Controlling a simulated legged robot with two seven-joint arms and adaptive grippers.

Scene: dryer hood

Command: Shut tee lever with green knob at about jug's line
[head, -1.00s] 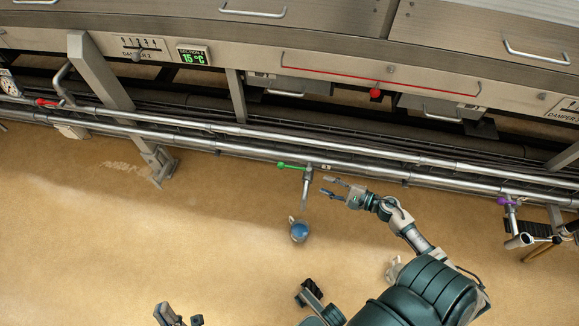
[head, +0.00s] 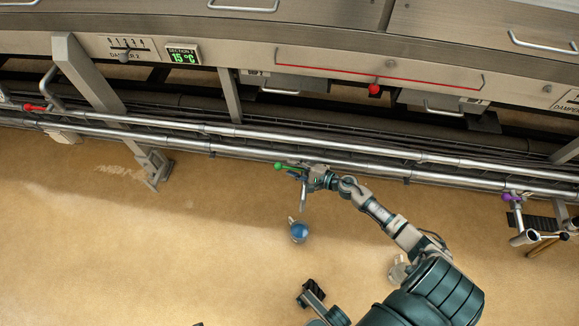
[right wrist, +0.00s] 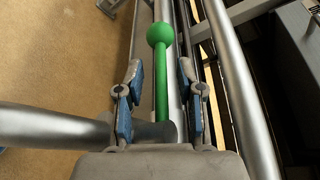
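The tee lever is green with a round green knob (head: 278,166); it lies roughly along the pipe above the tee's downward spout (head: 303,195). In the right wrist view the green knob (right wrist: 160,34) is beyond the fingertips and the green lever (right wrist: 161,85) runs back between them. My right gripper (right wrist: 160,75) is open, with one blue-padded finger on each side of the lever and visible gaps. In the head view the right gripper (head: 300,171) covers part of the tee. A jug with blue contents (head: 298,231) stands below the spout.
Long steel pipes (head: 400,172) run across under the machine hood. A red knob lever (head: 36,107) is at left and a purple knob lever (head: 507,197) at right. A second, clear jug (head: 397,271) stands near my arm. The floor (head: 120,250) at left is clear.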

